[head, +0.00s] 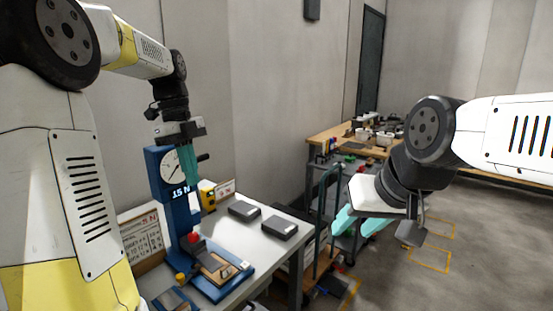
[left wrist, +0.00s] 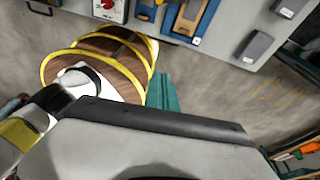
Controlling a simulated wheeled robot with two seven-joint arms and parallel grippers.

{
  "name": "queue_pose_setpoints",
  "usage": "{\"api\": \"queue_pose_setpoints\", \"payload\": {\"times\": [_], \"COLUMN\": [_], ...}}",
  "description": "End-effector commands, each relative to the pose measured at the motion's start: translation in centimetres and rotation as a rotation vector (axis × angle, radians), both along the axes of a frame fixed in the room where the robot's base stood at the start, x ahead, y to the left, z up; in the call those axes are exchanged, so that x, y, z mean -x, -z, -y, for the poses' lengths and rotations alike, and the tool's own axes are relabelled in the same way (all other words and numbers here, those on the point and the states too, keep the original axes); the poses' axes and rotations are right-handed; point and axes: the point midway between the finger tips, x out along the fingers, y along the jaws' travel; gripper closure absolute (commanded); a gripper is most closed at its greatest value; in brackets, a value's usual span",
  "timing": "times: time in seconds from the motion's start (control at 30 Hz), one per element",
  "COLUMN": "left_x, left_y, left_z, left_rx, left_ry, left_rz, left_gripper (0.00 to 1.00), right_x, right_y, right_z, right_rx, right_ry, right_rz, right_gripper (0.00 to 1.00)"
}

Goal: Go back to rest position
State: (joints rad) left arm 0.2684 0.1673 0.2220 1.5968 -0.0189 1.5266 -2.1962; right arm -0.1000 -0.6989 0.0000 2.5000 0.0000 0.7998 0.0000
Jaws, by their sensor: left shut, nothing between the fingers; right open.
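My left gripper (head: 188,162) hangs with its teal fingers pointing down, in front of the upper part of a blue test stand (head: 170,200) with a round dial and a "15 N" mark. The fingers are together with nothing between them. In the left wrist view the teal fingers (left wrist: 166,95) show past the dark edge of the gripper body, over bare floor. My right gripper (head: 362,220) is at the right in the head view, over the aisle. Its teal fingers are apart and empty.
The light table (head: 255,255) carries the stand, two dark grey boxes (head: 280,227) and a sign (head: 143,232). A cart (head: 325,220) stands beyond its right end. A wooden bench (head: 330,135) with several items is at the back. Floor at the right is clear, with yellow markings.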

Motion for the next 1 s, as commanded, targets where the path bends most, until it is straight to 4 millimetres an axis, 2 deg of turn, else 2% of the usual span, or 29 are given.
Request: {"api": "queue_pose_setpoints", "payload": {"times": [0.27,0.57,0.77,1.0], "left_x": [1.7,5.1,9.3,14.1], "left_y": [-0.6,-1.1,-0.9,1.0], "left_z": [0.9,2.5,3.9,5.2], "left_rx": [-0.045,-0.078,-0.015,0.212], "left_ry": [-0.197,-0.603,-1.094,-1.703], "left_rz": [0.030,0.096,0.158,0.131], "left_gripper": [1.00,1.00,1.00,1.00], "right_x": [0.0,0.0,0.0,0.0], "right_y": [0.0,0.0,0.0,0.0], "right_z": [0.0,0.0,0.0,0.0], "right_rx": [0.000,0.000,0.000,0.000], "right_ry": [0.000,0.000,0.000,0.000], "right_rz": [0.001,0.001,0.001,0.001], "right_gripper": [0.57,0.57,0.57,0.57]}}
